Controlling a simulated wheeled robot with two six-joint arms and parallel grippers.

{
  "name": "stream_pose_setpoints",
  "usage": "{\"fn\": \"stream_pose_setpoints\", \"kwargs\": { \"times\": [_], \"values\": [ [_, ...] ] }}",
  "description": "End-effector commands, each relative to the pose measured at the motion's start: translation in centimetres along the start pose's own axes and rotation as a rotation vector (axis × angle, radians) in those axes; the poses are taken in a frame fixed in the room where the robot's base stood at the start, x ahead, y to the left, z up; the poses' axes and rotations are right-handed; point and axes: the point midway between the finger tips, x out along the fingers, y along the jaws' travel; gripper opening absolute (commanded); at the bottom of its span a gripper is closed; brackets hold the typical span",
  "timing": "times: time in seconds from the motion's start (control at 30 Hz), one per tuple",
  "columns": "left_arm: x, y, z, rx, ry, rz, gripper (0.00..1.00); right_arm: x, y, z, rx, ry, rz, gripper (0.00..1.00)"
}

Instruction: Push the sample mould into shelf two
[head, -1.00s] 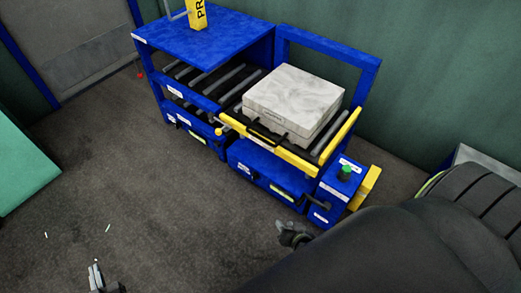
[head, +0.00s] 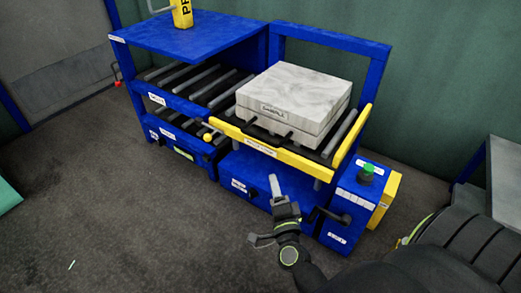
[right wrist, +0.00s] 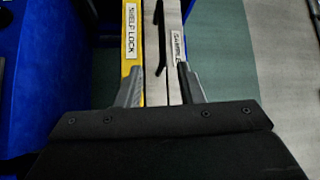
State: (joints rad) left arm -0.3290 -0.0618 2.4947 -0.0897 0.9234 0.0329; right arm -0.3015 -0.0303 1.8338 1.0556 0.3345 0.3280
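The sample mould (head: 290,98) is a pale grey, two-layer block with a label on its front. It sits on the rollers of the yellow-edged lift table, beside the blue rack. The roller shelf (head: 190,90) in the rack, left of the mould, is empty; I cannot read which label marks shelf two. My right gripper (head: 272,205) is in front of and below the table, apart from the mould. In the right wrist view its fingers (right wrist: 161,78) are spread with nothing gripped, and the mould's "SAMPLE" label (right wrist: 177,46) lies ahead. My left gripper is out of view.
A control box with a green button (head: 367,171) stands at the right.

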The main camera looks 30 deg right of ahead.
Motion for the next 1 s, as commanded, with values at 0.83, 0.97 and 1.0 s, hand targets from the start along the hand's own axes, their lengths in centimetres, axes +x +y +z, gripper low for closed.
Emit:
{"fn": "stream_pose_setpoints", "kwargs": {
  "times": [0.83,0.97,1.0],
  "values": [
    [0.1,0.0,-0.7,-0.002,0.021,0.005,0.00,13.9,-0.2,-0.2,0.013,0.007,-0.010,0.34],
    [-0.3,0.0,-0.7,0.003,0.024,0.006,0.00,15.8,-0.2,-0.2,0.013,0.007,-0.010,0.34],
    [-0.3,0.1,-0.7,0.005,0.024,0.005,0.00,16.2,-0.2,-0.2,0.014,0.007,-0.009,0.34]
  ]
}}
